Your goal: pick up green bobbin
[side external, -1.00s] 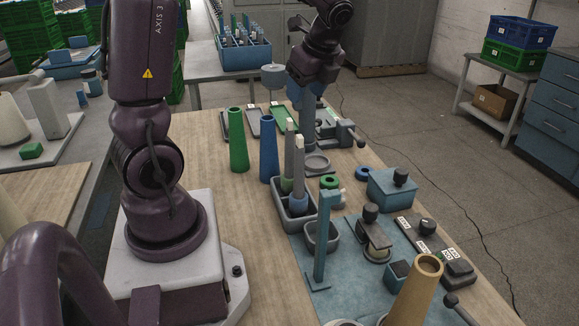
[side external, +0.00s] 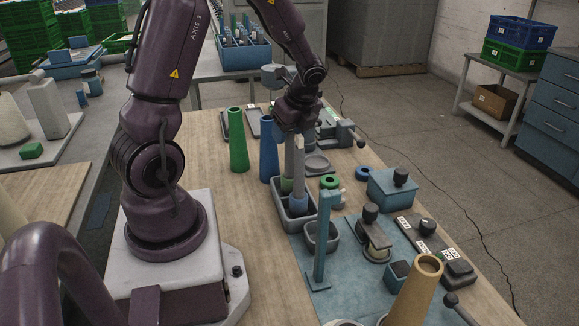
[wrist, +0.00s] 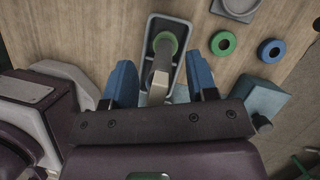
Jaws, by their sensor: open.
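The green bobbin (wrist: 166,40) stands upright in a grey tray (wrist: 151,32), its pale shaft pointing up toward the wrist camera. My gripper (wrist: 161,68) is open, with one blue finger on each side of the green bobbin's shaft. In the side view my gripper (side external: 297,133) is just above the tray; its fingers are largely hidden.
A green cone (side external: 238,142) and a blue cone (side external: 268,150) stand left of the tray. A teal post (side external: 325,240) rises in front of it. Right of the tray lie a green ring (wrist: 223,43), a blue ring (wrist: 270,50) and a blue box (side external: 392,190). A tan cone (side external: 415,290) stands in front.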

